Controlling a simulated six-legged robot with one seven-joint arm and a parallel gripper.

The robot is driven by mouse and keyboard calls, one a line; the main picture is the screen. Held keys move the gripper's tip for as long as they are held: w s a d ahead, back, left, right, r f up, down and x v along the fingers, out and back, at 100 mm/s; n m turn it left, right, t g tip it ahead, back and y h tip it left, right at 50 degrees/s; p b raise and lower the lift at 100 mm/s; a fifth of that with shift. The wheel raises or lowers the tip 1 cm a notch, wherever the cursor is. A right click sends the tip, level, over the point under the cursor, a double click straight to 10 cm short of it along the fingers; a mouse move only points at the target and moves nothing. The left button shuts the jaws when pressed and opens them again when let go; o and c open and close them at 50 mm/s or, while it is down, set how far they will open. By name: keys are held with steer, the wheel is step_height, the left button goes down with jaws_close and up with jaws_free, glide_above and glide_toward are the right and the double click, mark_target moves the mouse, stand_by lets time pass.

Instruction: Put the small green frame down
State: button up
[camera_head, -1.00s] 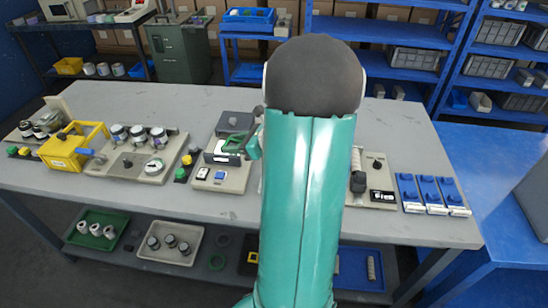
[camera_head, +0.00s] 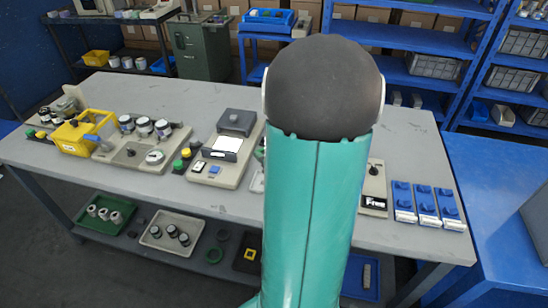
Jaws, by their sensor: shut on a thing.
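My gripper is hidden behind my own teal arm, which fills the middle of the head view. The small green frame cannot be seen; what my jaws hold is hidden too. The grey-beige station (camera_head: 234,172) with a white panel (camera_head: 227,144) stands just left of my arm. Its top is in plain view, with no green frame on it.
On the grey table (camera_head: 200,95) stand a yellow box (camera_head: 75,140), a station with several jars (camera_head: 144,127), green and yellow buttons (camera_head: 181,161) and, at right, blue-and-white units (camera_head: 426,203). The lower shelf holds a green tray (camera_head: 104,213) and a beige tray (camera_head: 171,238).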

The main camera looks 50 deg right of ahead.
steer(key=shift+w+d+f, duration=0.1)
steer(key=shift+d, duration=0.2)
steer(key=w+d+f, duration=0.2)
steer(key=d+f, duration=0.1)
steer(key=w+d+f, duration=0.2)
steer(key=d, duration=0.2)
steer(key=w+d+f, duration=0.3)
steer(key=shift+d+f, duration=0.2)
steer(key=shift+f, duration=0.15)
steer(key=shift+w+d+f, duration=0.15)
steer(key=shift+d+f, duration=0.15)
steer(key=shift+f, duration=0.1)
steer(key=shift+d+f, duration=0.1)
steer(key=shift+f, duration=1.5)
steer(key=shift+f, duration=0.15)
steer(key=o, duration=0.9)
steer(key=shift+o, duration=0.2)
